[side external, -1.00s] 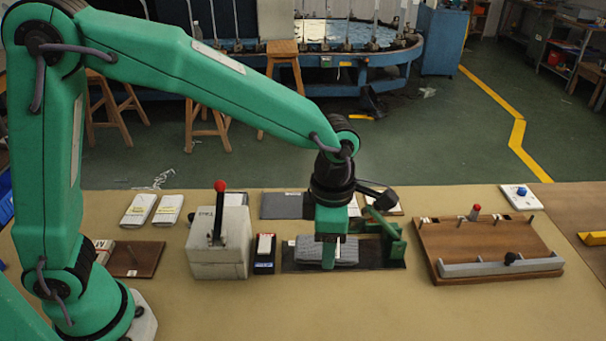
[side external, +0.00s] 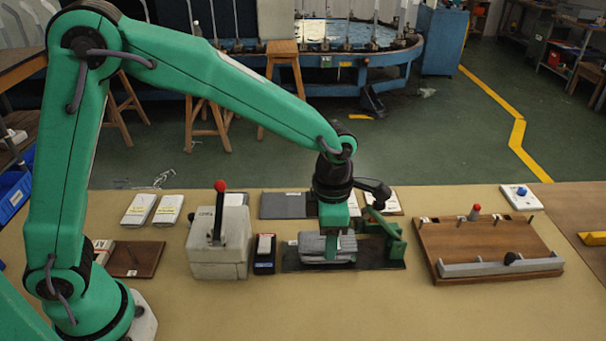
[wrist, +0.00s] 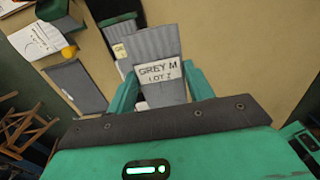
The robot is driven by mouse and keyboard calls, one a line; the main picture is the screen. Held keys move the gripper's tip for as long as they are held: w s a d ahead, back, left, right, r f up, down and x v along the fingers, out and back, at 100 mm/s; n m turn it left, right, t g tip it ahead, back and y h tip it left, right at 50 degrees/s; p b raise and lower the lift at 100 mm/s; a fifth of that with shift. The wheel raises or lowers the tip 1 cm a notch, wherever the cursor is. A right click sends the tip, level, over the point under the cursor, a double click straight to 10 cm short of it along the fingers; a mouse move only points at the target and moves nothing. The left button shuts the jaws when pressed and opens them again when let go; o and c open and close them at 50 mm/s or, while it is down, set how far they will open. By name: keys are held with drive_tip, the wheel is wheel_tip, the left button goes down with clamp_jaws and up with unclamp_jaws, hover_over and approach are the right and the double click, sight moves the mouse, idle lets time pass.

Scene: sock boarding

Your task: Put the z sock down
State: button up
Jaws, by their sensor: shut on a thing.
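The z sock (wrist: 152,45) is a flat grey ribbed sock with a white label reading "GREY M LOT Z" in the wrist view. My gripper (wrist: 160,76) is shut on it, one green finger on each side near the label. In the side external view my gripper (side external: 332,252) holds the grey sock (side external: 312,242) low over a dark plate (side external: 292,267). Grey layers show beneath it; I cannot tell whether the held sock touches them. The green fingers hide part of the sock.
A green bracket (side external: 396,242) stands at the plate's right end, close to my gripper. A grey block with a red-knobbed lever (side external: 220,255) and a small dark box (side external: 264,262) stand left. A wooden pegged board (side external: 470,235) lies right. The front table is clear.

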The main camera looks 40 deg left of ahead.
drive_tip(key=w+a+f, duration=0.1)
drive_tip(key=w+a, duration=0.1)
drive_tip(key=w+a+f, duration=0.2)
drive_tip(key=shift+w+f, duration=0.3)
drive_tip(key=shift+w, duration=0.05)
drive_tip(key=shift+d+f, duration=0.1)
drive_tip(key=shift+f, duration=1.9)
drive_tip(key=shift+f, duration=0.15)
drive_tip(key=o, duration=1)
drive_tip(key=shift+c, duration=0.2)
wheel_tip(320, 180, up, 12)
drive_tip(key=shift+r, duration=0.2)
